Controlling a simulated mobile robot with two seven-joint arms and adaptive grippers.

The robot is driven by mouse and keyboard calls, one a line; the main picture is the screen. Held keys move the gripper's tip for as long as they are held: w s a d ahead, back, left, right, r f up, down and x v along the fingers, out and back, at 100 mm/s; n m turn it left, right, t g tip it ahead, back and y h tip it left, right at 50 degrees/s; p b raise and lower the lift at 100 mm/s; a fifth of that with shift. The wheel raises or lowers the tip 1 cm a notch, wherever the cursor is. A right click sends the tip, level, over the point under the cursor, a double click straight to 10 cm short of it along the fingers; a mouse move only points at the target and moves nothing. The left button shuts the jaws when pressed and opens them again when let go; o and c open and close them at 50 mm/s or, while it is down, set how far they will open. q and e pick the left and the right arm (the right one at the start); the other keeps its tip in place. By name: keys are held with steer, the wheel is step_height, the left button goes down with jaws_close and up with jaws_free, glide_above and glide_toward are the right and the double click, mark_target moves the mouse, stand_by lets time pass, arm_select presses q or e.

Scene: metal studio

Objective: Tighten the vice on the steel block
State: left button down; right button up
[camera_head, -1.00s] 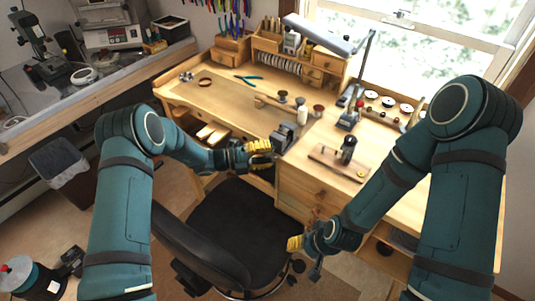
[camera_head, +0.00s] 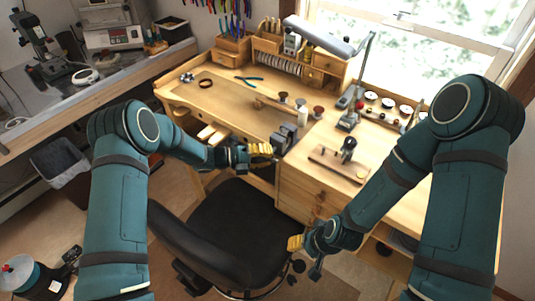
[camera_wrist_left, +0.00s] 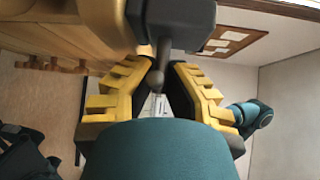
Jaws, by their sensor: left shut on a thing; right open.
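The dark grey vice (camera_head: 282,138) is at the front edge of the wooden bench. I cannot make out the steel block clearly in either view. My right gripper (camera_head: 289,243) is open and empty, low in front of the drawers, apart from the vice.
The wooden bench (camera_head: 225,98) holds pliers (camera_head: 249,79), small bottles and a lamp (camera_head: 322,37). A small black-topped tool (camera_head: 347,148) stands on the right part. A black office chair (camera_head: 235,220) is below my left gripper. Drawers (camera_head: 300,196) are beside the vice.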

arm_select(q)
steer(key=m+y, duration=0.1)
steer(key=m+y+p, duration=0.1)
steer(key=shift+d+r+y, duration=0.1)
steer(key=shift+r+y, duration=0.2)
steer(key=shift+f+m+t+y+p, duration=0.15)
steer(key=shift+m+t+y+p, duration=0.3)
steer(key=shift+m+y, duration=0.4)
steer(key=shift+f+m+t+y+b, duration=0.1)
steer(key=shift+m+t+y+b, duration=0.35)
steer(key=shift+y+b, duration=0.45)
steer(key=shift+s+m+t+y+b, duration=0.1)
steer(key=shift+m+t+y+b, duration=0.45)
steer(key=shift+y+b, duration=0.7)
steer(key=shift+d, duration=0.1)
steer(key=c, duration=1)
jaws_free()
